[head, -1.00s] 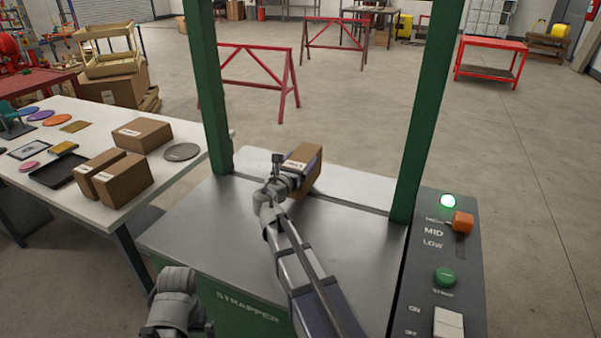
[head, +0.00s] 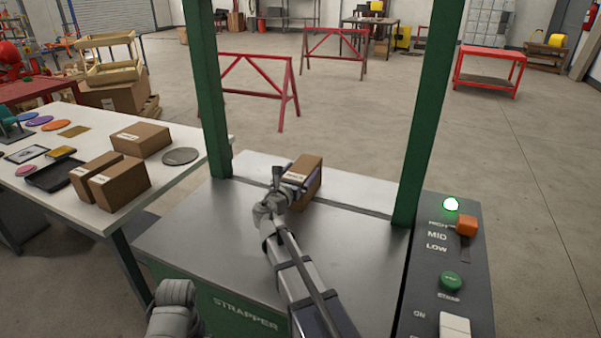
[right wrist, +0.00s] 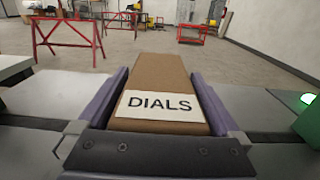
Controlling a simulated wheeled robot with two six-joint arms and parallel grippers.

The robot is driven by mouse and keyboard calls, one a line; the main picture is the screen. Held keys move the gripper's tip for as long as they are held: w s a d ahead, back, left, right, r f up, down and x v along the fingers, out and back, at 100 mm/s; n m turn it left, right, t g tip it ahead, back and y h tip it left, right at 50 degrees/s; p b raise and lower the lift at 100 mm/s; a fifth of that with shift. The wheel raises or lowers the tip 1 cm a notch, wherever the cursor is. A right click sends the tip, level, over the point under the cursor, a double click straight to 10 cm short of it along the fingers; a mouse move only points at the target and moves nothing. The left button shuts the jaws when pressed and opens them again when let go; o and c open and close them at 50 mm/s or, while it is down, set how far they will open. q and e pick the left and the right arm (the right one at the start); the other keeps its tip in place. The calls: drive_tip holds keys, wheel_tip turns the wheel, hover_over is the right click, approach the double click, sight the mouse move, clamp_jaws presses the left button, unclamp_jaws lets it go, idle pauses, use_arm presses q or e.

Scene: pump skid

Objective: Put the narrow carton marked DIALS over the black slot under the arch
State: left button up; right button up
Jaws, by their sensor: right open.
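The narrow brown carton (head: 308,186) with a white DIALS label stands on the metal table top of the strapper (head: 222,238), under the green arch (head: 428,130). The black slot (head: 352,208) runs across the top between the arch posts. In the right wrist view the slot (right wrist: 275,138) shows on both sides of the carton (right wrist: 158,80), so the carton lies across it. My right gripper (head: 290,184) is open, with its purple fingers on either side of the carton; the fingers also show in the right wrist view (right wrist: 162,90).
A white table (head: 98,215) at the left holds several other cartons (head: 142,138), a grey disc (head: 180,156) and a black tray (head: 48,178). A control panel (head: 458,290) with an orange lever and lit green lamp stands right of the arch. Red trestles (head: 262,82) stand behind.

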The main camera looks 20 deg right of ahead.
drive_tip(key=shift+r, duration=0.25)
drive_tip(key=v, duration=1.2)
drive_tip(key=shift+f, duration=0.1)
drive_tip(key=shift+c, duration=0.4)
idle(1.5)
